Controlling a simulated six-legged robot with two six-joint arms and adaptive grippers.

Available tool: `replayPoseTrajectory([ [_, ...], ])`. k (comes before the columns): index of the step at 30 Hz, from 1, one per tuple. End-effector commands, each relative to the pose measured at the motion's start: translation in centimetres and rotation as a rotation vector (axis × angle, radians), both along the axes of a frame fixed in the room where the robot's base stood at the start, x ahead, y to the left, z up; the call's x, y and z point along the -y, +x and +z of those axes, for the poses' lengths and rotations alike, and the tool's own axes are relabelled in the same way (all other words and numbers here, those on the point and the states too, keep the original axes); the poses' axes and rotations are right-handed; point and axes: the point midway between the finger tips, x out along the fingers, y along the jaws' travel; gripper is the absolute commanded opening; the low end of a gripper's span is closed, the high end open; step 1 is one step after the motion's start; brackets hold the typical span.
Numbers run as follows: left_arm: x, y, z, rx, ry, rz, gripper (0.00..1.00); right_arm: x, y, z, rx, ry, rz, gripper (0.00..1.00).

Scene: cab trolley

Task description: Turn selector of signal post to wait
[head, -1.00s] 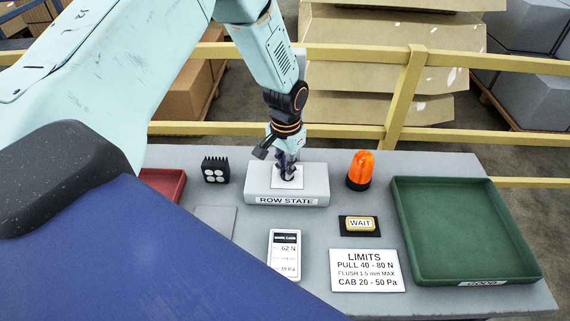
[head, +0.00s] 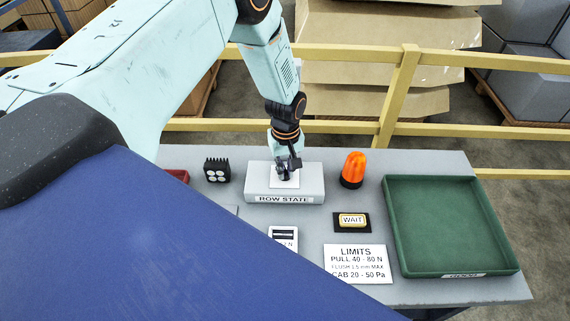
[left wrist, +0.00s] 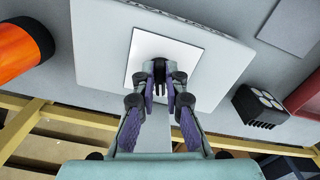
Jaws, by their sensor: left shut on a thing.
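The signal post's grey box (head: 256,194), labelled ROW STATE, stands on the grey table with a white plate (head: 274,183) on top. My left gripper (head: 285,172) reaches down over the plate and is shut on the selector. In the left wrist view, my left gripper (left wrist: 161,92) covers most of the selector over the white plate (left wrist: 146,48), so its pointing direction cannot be told. A yellow WAIT label (head: 352,220) on a dark base lies right of the box. My right gripper is not in view.
An orange beacon (head: 352,170) stands right of the box, with a green tray (head: 448,225) beyond it. A black lamp block (head: 217,170) and part of a red tray (head: 178,175) are to the left. A LIMITS sign (head: 357,264) lies in front. A yellow rail (head: 345,128) runs behind.

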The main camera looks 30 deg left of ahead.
Motion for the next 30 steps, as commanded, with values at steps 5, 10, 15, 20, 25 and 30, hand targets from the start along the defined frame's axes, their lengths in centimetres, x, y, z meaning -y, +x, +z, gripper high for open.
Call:
replayPoseTrajectory([
  [5,-0.1,0.4,0.3,0.011,0.002,0.157,0.00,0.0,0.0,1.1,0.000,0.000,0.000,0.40],
  [10,-0.1,0.5,0.3,0.012,0.001,0.285,0.00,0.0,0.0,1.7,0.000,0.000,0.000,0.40],
  [15,-0.1,0.6,0.3,0.012,0.001,0.382,0.00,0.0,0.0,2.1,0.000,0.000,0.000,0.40],
  [20,-0.1,0.7,0.3,0.013,0.000,0.443,0.00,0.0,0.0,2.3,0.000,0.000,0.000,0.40],
  [25,-0.1,0.7,0.3,0.014,0.000,0.477,0.00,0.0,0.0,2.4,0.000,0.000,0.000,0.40],
  [30,-0.1,0.7,0.3,0.013,-0.001,0.489,0.00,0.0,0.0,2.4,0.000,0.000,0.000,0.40],
])
